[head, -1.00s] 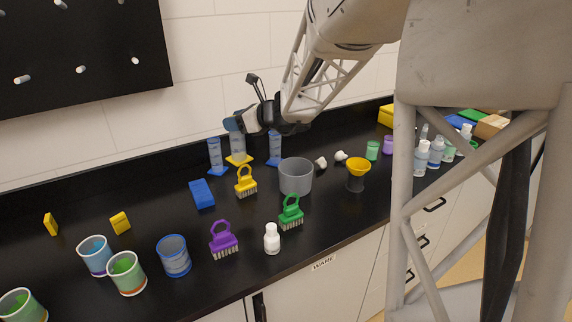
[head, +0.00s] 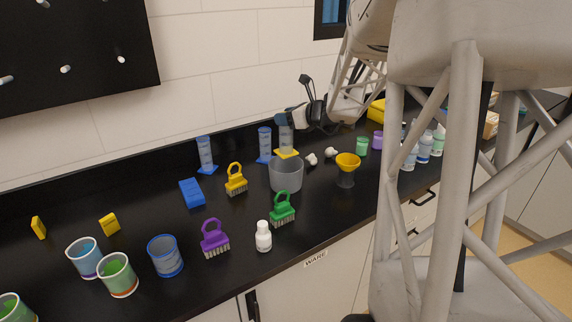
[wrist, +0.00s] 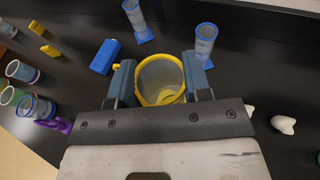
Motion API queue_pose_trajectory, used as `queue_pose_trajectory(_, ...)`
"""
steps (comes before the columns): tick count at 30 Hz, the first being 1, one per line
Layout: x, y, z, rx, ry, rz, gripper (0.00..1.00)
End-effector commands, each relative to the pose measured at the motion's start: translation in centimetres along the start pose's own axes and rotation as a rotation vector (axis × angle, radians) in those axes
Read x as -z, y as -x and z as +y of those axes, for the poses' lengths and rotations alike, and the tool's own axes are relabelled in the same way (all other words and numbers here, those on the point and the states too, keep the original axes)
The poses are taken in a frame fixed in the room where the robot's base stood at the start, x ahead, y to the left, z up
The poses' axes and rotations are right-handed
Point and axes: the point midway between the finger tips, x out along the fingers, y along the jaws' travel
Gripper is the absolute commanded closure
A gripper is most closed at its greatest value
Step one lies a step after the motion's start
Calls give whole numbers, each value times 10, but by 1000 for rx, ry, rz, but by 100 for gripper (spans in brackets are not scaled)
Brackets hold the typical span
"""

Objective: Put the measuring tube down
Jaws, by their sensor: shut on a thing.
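The measuring tube (head: 286,138) is clear with a yellow base and stands upright at the back of the black counter, right of two blue-based measuring tubes (head: 206,152) (head: 264,143). My gripper (head: 284,118) is shut on its upper part. In the wrist view the held tube (wrist: 160,76) shows from above with a yellow ring, between the two fingers of my gripper (wrist: 158,82). The two blue-based tubes also show there (wrist: 133,14) (wrist: 205,42). I cannot tell whether the yellow base touches the counter.
A grey beaker (head: 286,175) stands just in front of the held tube. White stoppers (head: 330,152) and a yellow funnel (head: 347,164) are to the right. A blue block (head: 192,193), a yellow brush (head: 236,182) and a green brush (head: 282,210) are nearby. The back-left counter is mostly clear.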

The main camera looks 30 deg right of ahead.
Motion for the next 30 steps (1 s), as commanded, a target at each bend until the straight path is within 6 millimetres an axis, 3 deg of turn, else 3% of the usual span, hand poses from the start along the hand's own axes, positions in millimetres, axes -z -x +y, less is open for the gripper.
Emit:
queue_pose_trajectory(6, 21, -7, 0, 0, 1, -2, 90)
queue_pose_trajectory(20, 25, -8, 0, 0, 2, -2, 90)
queue_pose_trajectory(30, 64, -20, 0, -1, -1, -1, 90)
